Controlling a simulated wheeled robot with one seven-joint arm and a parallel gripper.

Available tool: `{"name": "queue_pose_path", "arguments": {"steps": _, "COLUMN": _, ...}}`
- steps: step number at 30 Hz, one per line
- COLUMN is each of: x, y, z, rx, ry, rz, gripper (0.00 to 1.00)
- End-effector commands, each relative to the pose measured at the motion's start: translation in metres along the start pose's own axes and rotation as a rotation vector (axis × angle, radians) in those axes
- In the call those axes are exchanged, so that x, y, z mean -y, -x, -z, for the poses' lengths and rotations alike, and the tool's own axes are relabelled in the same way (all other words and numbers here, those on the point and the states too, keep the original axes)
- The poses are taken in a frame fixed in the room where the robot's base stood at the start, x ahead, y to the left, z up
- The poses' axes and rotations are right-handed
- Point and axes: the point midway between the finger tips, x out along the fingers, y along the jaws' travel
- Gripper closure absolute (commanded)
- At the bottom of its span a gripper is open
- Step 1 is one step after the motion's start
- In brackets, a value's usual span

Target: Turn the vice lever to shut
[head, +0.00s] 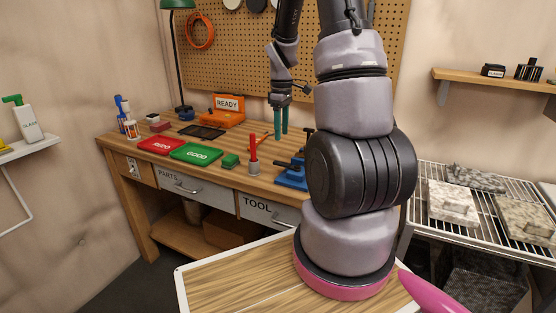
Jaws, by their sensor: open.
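A blue vice (291,176) sits on the workbench near its front edge, at the centre of the head view. My arm hides its right side. A dark upright part shows above the vice beside my arm; I cannot tell whether it is the lever. My gripper (281,121) points down above the bench, behind and above the vice. Its two green fingers are apart, with nothing between them. They appear clear of the vice.
A red upright object (253,155) stands left of the vice. Red (161,145) and green (196,153) trays, a small green block (230,160) and an orange READY box (228,110) are on the wooden bench (131,149). A wire rack with stone blocks (453,203) is at right.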

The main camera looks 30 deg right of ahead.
Motion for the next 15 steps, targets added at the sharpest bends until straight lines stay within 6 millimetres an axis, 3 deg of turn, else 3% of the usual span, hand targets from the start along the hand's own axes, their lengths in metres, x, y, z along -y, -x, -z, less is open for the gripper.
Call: {"name": "queue_pose_path", "arguments": {"steps": 15, "x": 0.001, "y": -0.086, "z": 0.0, "rx": 0.002, "ry": -0.003, "rz": 0.002, "gripper": 0.45}}
